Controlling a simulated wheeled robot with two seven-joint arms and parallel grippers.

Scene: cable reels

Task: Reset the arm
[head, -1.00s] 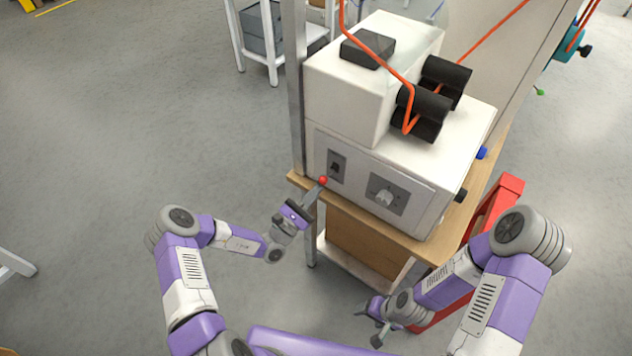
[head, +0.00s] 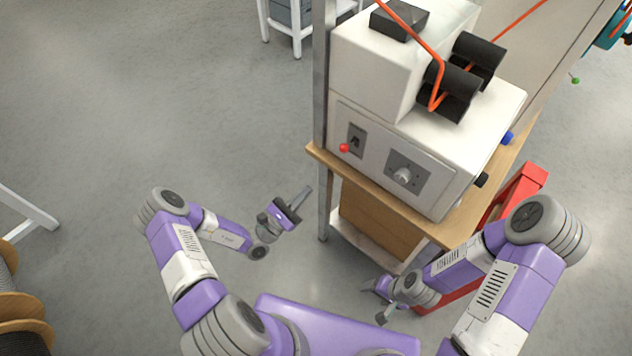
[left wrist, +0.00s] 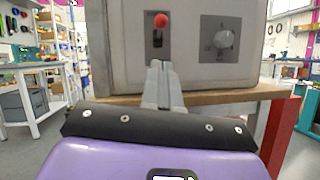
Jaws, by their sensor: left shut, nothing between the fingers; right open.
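My left gripper (head: 303,196) is shut and empty in the head view, held in the air to the left of the machine's table. In the left wrist view its closed fingers (left wrist: 160,70) point toward the white machine's front panel. The machine (head: 375,110) stands on a wooden-topped table. Its red-knobbed lever (head: 344,148) sits on a dark switch plate, apart from my fingers; the red knob also shows in the left wrist view (left wrist: 161,20). My right gripper (head: 382,318) is open, low beside the red frame, partly hidden by its arm.
The wooden table edge (head: 375,195) and a metal post (head: 322,90) stand just beyond my left gripper. A red frame (head: 520,185) is near my right arm. Wooden reels (head: 25,325) are at the lower left.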

